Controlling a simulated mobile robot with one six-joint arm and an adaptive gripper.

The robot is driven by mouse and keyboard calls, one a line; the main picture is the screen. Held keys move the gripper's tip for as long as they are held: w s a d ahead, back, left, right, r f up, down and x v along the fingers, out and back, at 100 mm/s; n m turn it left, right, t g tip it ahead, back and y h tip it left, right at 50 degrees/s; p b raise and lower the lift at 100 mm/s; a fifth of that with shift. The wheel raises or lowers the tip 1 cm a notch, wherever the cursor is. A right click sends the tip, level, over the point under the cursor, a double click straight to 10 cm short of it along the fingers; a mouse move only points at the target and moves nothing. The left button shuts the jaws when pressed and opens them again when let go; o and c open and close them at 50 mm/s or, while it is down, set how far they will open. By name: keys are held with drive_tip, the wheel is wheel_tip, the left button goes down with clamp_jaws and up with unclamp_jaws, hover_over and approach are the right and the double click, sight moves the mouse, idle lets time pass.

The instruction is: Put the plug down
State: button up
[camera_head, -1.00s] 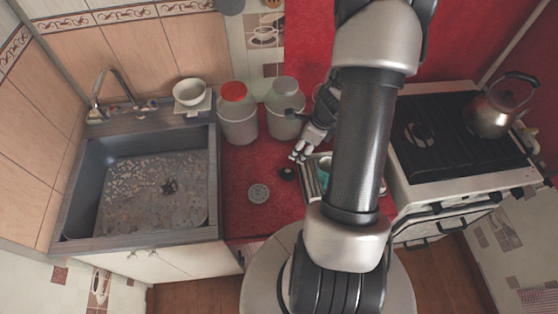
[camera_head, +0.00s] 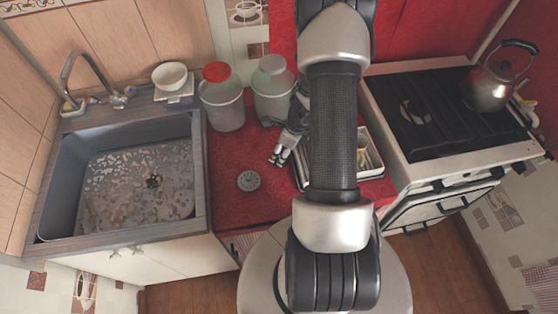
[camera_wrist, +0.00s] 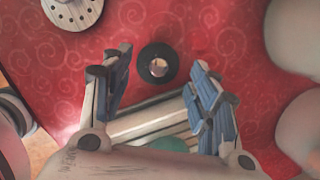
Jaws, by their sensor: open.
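The plug (camera_wrist: 158,65) is a small black disc with a pale centre. It shows in the wrist view on the red patterned oilcloth. My gripper (camera_wrist: 160,76) is open, with one finger on each side of the view and the plug seen between and just past the fingertips. No contact with the plug is visible; how high the fingers stand above it I cannot tell. In the head view my gripper (camera_head: 280,157) is over the red counter, and I cannot make out the plug there.
A grey drain strainer (camera_head: 249,181) lies left of my gripper. A slatted tray (camera_head: 369,154) stands to the right, partly behind my arm. Two jars (camera_head: 223,107) (camera_head: 272,93) stand behind. The sink (camera_head: 199,185) is left, the stove (camera_head: 455,160) right. Bare oilcloth surrounds the strainer.

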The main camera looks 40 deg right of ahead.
sight(279, 157)
drive_tip(key=b+x, duration=0.1)
drive_tip(key=x, duration=0.2)
drive_tip(key=shift+a+f, duration=0.1)
drive_tip(key=shift+f, duration=0.15)
drive_tip(key=shift+r, duration=0.1)
drive_tip(key=c, duration=0.8)
